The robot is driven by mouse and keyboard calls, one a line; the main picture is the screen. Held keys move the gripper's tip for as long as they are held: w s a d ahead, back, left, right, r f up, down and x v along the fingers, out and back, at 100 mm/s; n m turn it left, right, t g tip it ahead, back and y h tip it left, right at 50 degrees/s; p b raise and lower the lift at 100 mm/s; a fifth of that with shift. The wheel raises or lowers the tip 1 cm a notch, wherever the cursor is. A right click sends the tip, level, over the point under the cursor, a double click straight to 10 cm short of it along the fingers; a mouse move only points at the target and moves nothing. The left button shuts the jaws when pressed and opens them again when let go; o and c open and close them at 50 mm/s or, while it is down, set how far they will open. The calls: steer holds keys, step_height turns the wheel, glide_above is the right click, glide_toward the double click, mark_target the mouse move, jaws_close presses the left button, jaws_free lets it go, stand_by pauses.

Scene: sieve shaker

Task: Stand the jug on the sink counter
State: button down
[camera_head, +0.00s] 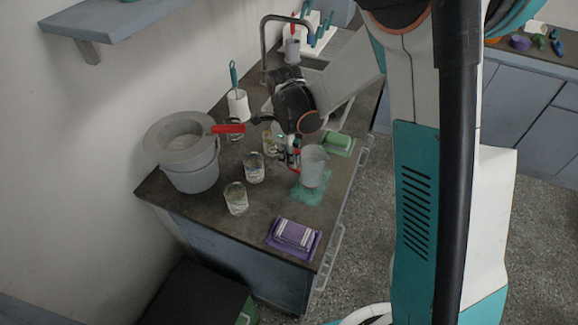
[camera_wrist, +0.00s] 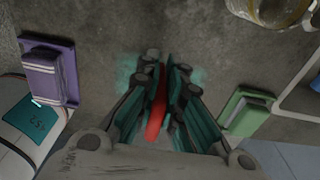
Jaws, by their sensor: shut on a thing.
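The pale grey jug (camera_head: 314,166) is upright over a teal patch (camera_head: 307,194) on the dark sink counter (camera_head: 210,203). I cannot tell whether its base touches the counter. My gripper (camera_head: 291,158) is at the jug's left side in the head view. In the wrist view my gripper (camera_wrist: 160,95) is shut on a narrow red part (camera_wrist: 157,110), which looks like the jug's handle. The jug's body cannot be made out in the wrist view. The teal patch (camera_wrist: 128,72) shows on both sides of the fingers.
Several glasses (camera_head: 236,198) stand left of the jug. A bucket (camera_head: 190,175) with a red-handled sieve is farther left. A purple sponge tray (camera_head: 312,250) lies near the front edge, a green one (camera_head: 349,151) behind the jug. The sink tap (camera_head: 263,50) is at the back.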

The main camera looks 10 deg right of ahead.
steer(key=shift+f+b, duration=0.5)
steer(key=shift+f, duration=1.2)
steer(key=shift+f, duration=0.15)
steer(key=c, duration=1.7)
jaws_free()
